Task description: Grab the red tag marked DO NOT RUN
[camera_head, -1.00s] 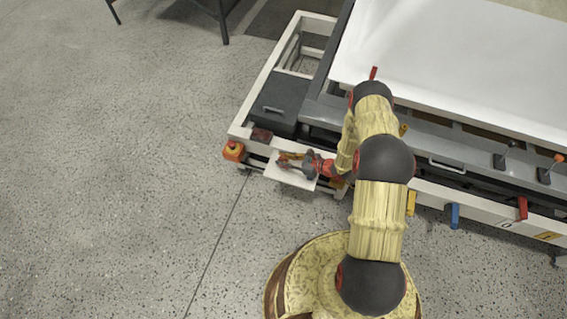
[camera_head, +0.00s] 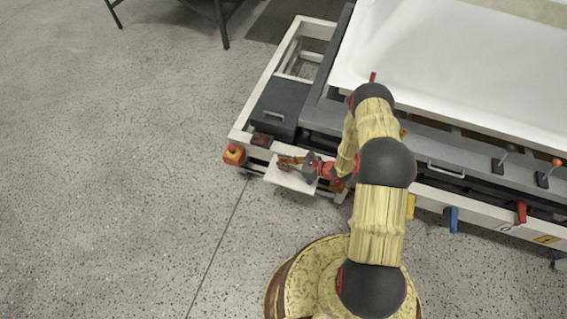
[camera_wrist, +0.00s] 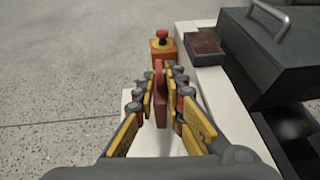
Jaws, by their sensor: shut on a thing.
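The red tag (camera_wrist: 159,92) stands edge-on between the fingers of my gripper (camera_wrist: 161,88) in the wrist view. My gripper is shut on it, with yellow and grey finger links on both sides. Its lettering cannot be read from this angle. In the head view my gripper (camera_head: 288,163) is over a small white shelf (camera_head: 289,181) at the near left corner of the machine. The tag is too small to make out there. The shelf's white surface also shows below the fingers in the wrist view.
A dark red block (camera_wrist: 205,46) and a dark grey box with a handle (camera_wrist: 275,55) are to the right. Red, blue and yellow handles line the machine's front. Open floor (camera_head: 120,180) lies left.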

